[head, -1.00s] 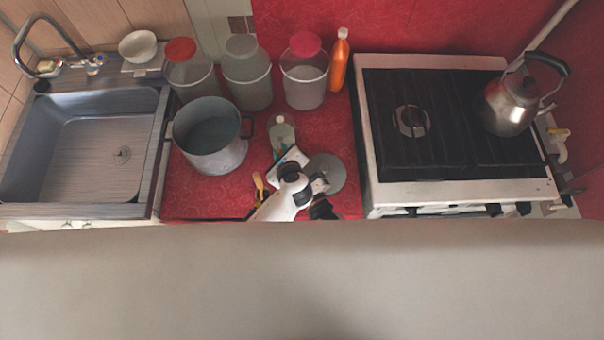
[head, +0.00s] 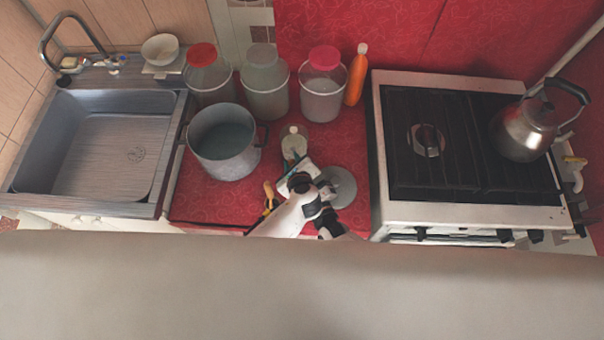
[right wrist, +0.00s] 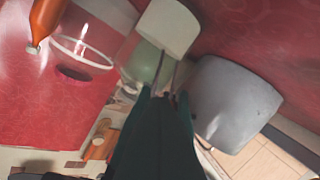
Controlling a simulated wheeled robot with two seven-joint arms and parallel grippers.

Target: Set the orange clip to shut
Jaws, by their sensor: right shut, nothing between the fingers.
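A small orange-yellow object (head: 268,196), which looks like the orange clip, lies near the front of the red counter in the head view. It is too small to tell whether it is open or shut. In the right wrist view my right gripper (right wrist: 166,92) has dark green fingers shut and empty, pointing towards a white-topped greenish bottle (right wrist: 143,62).
A grey pot (head: 223,147) stands left of the bottle, with lidded jars (head: 266,92) and an orange bottle (head: 356,78) behind. A grey disc (head: 340,182) lies right of my gripper. The sink (head: 95,145) is left, the stove (head: 465,150) with a kettle right.

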